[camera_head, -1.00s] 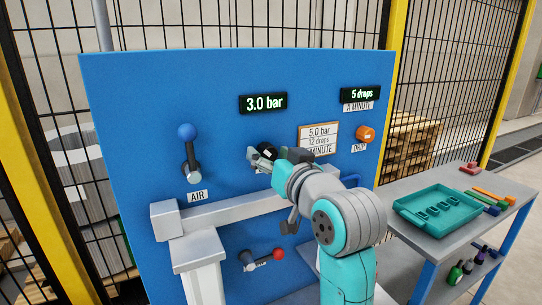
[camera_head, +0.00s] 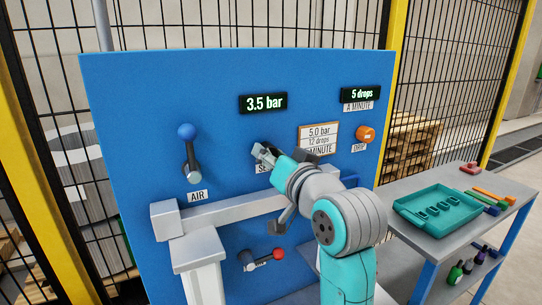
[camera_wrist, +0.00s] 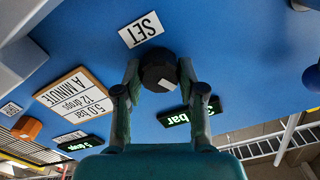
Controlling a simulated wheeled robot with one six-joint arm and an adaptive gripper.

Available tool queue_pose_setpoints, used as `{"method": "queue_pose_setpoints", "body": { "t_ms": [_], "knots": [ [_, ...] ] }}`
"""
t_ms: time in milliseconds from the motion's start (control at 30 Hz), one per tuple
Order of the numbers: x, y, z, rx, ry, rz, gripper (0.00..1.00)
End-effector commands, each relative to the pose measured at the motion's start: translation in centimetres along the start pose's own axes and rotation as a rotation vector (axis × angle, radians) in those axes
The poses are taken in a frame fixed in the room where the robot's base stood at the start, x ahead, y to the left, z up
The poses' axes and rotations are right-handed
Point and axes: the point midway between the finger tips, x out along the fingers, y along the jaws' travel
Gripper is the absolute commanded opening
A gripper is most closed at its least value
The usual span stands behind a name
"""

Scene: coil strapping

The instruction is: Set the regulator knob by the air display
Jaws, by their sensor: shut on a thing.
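The black regulator knob (camera_wrist: 158,72) sits on the blue panel beside the SET label (camera_wrist: 141,29) in the wrist view. My gripper (camera_wrist: 159,78) is shut on it, one finger on each side. In the head view my gripper (camera_head: 264,154) covers the knob and part of the SET label. The air display (camera_head: 263,103) above it reads 3.5 bar. A framed card (camera_head: 318,139) to its right reads 5.0 bar and 12 drops a minute.
A blue-tipped AIR lever (camera_head: 189,150) stands to the left. An orange drip knob (camera_head: 366,134) and a "5 drops" display (camera_head: 360,94) are at right. A grey rail (camera_head: 245,209) and a red-tipped lever (camera_head: 278,254) lie below. A teal tray (camera_head: 440,211) sits on the side table.

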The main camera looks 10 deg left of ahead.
Motion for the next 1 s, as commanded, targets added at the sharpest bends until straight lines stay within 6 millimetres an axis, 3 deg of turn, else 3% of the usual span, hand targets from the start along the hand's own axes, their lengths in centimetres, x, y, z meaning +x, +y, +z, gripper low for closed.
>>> {"method": "queue_pose_setpoints", "body": {
  "t_ms": [500,1000],
  "knots": [
    [0.01,0.07,0.03,0.455,0.0,0.001,0.05],
    [0.01,0.09,0.04,0.658,0.0,0.001,0.05]
  ]
}}
